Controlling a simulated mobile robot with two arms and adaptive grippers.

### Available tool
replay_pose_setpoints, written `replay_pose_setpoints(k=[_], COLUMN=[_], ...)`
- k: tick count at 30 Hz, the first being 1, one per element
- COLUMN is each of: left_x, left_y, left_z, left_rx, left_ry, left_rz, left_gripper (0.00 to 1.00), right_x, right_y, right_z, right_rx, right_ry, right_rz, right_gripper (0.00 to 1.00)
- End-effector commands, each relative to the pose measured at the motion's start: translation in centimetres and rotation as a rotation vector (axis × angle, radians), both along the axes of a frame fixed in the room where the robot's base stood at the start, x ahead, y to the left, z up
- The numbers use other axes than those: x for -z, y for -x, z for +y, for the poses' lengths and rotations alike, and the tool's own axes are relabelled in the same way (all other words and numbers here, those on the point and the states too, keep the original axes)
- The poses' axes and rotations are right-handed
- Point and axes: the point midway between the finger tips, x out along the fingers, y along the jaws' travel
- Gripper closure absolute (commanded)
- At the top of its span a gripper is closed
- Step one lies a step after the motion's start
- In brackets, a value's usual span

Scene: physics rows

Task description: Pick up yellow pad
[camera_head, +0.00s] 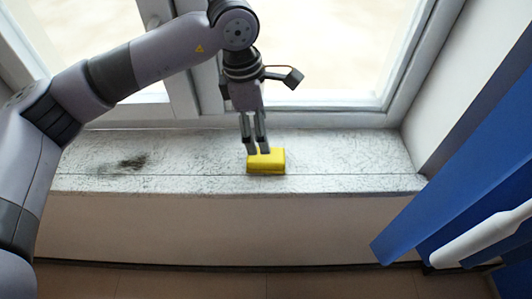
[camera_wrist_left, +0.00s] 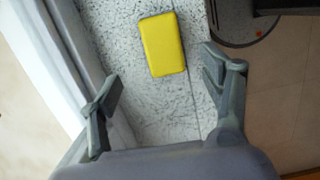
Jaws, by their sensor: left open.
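The yellow pad (camera_head: 267,162) lies flat on the speckled windowsill (camera_head: 340,160), a little right of the middle in the head view. In the left wrist view the yellow pad (camera_wrist_left: 162,44) lies ahead of the fingers, with nothing between them. My left gripper (camera_head: 259,150) comes down over the pad, its fingertips at the pad's upper left part in the head view. In the left wrist view my left gripper (camera_wrist_left: 165,92) is open and empty, its fingers spread apart. Whether a fingertip touches the pad cannot be told. My right gripper is not in view.
A dark smudge (camera_head: 133,161) marks the sill at the left. The window frame (camera_head: 320,120) rises behind the sill. A blue curtain (camera_head: 450,190) hangs at the right, with a white rod-like thing (camera_head: 485,236) before it. The sill right of the pad is clear.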

Motion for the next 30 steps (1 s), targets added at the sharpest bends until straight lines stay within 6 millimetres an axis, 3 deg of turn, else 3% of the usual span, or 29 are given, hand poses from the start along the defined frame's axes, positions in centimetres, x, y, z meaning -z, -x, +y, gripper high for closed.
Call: replay_pose_setpoints(k=[6, 12, 17, 21, 30], left_x=[3.2, 4.4, 6.5, 8.4, 9.2], left_y=[0.1, 0.2, 0.8, 0.8, 0.7], left_z=[-0.5, -0.7, -1.1, -1.4, -1.5], left_rx=[0.0, 0.001, 0.001, -0.001, 0.0], left_ry=[-0.001, 0.0, -0.001, 0.0, 0.0], left_rz=[0.002, 0.002, 0.005, 0.002, -0.001], left_gripper=[0.28, 0.28, 0.28, 0.28, 0.28], right_x=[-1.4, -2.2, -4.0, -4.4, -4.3], right_y=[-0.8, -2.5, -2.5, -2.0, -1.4], right_z=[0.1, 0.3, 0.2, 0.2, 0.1], right_rx=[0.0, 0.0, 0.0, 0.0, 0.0], right_ry=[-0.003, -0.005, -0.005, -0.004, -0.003], right_rz=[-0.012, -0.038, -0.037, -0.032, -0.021], right_gripper=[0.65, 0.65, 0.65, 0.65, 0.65])
